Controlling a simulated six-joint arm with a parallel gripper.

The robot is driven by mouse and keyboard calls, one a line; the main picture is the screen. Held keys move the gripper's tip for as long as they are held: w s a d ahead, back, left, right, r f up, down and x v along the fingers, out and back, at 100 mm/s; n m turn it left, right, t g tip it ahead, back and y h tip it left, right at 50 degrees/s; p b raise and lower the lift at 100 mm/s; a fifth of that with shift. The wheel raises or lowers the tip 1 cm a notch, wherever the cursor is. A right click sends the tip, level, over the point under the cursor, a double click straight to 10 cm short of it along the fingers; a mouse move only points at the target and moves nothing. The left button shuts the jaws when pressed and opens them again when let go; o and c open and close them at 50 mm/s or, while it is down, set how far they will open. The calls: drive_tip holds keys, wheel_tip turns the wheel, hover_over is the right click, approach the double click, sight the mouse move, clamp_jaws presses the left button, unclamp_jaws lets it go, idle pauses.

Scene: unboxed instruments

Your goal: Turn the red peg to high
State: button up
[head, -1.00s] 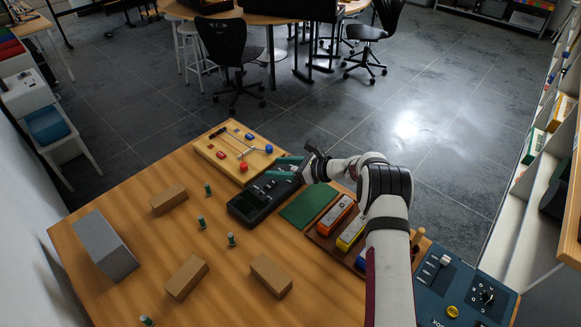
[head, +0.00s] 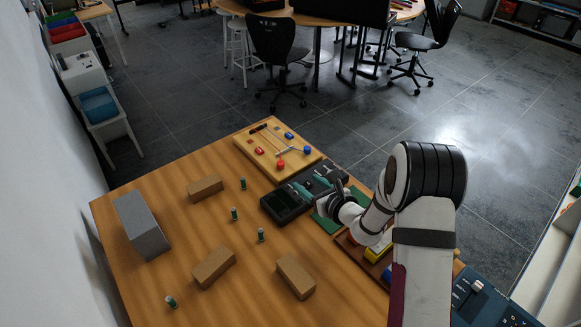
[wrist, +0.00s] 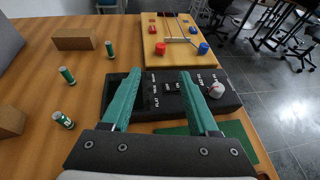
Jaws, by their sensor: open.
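The red peg (head: 281,164) is a short round knob at the near edge of a light wooden board (head: 246,146) with strings. It also shows in the wrist view (wrist: 160,49), beyond my fingertips and roughly centred between them. A blue peg (wrist: 203,48) stands to its right. My gripper (head: 313,184) is open and empty, with its teal fingers over a black device (head: 284,206) on the near side of the board. The red peg is apart from the fingers. Any marking for high is too small to read.
The black device has a pale knob (wrist: 216,90) near my right finger. A green mat (wrist: 236,134) lies beside the device. Brown blocks (head: 205,188), small green cylinders (head: 235,214) and a grey block (head: 140,224) stand to the left, with bare table between.

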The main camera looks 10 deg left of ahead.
sight(282, 165)
drive_tip(key=shift+w+a+f, duration=0.15)
drive_tip(key=shift+a+f, duration=0.05)
drive_tip(key=shift+f, duration=0.1)
drive_tip(key=x, duration=1.5)
drive_tip(key=shift+d, duration=0.15)
clamp_jaws()
